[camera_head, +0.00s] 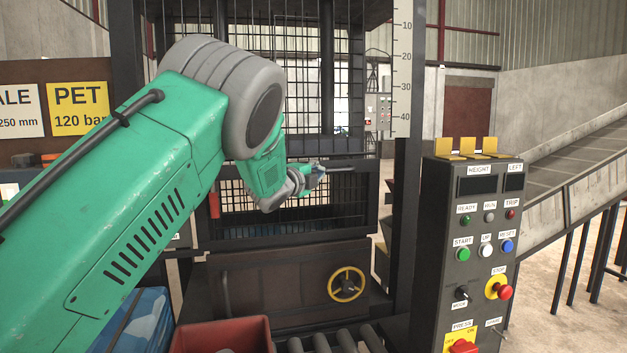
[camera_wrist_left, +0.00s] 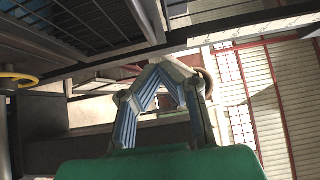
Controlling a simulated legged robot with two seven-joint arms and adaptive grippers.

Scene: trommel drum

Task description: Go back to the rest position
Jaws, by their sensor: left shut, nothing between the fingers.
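My left arm comes in from the left in the head view, green with a grey elbow. My left gripper (camera_head: 318,172) is small and partly hidden behind its own wrist. It is in front of the caged press, near a dark horizontal bar (camera_head: 345,169); I cannot tell whether it touches the bar. In the left wrist view the gripper's blue-lined fingers (camera_wrist_left: 165,72) come together at the tips with nothing between them. My right gripper is in neither view.
A control panel (camera_head: 468,230) with buttons stands at the right, beside a conveyor (camera_head: 580,160). A yellow handwheel (camera_head: 346,284) is on the press's lower front. A red bin (camera_head: 225,338), rollers (camera_head: 345,342) and a blue wrapped bale (camera_head: 140,322) are at the bottom.

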